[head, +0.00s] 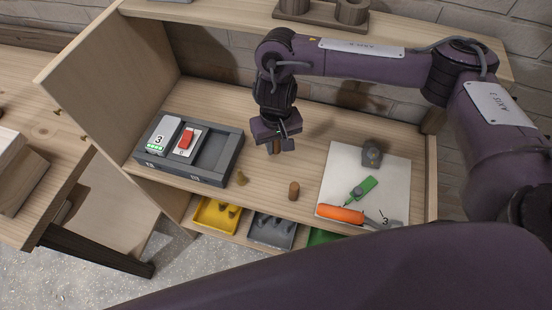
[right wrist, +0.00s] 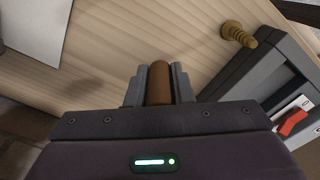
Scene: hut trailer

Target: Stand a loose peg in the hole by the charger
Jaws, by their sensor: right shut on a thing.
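My right gripper (head: 277,146) is above the wooden shelf, right of the charger, shut on a brown peg (head: 275,147). The right wrist view shows this peg (right wrist: 160,83) upright in that picture between the two grey fingertips. The charger (head: 222,182) is a dark grey box with a numbered battery, a red switch and an empty bay. A second brown peg (head: 293,190) stands near the shelf's front edge. I cannot make out an open hole by the charger. My left gripper is not in view.
A tan ridged piece (head: 242,178) stands by the charger's right corner. A white sheet (head: 339,160) holds a grey fitting (head: 372,152), a green tool (head: 361,190) and an orange-handled tool (head: 340,214). Yellow (head: 206,222), grey (head: 263,240) and green trays sit below the shelf.

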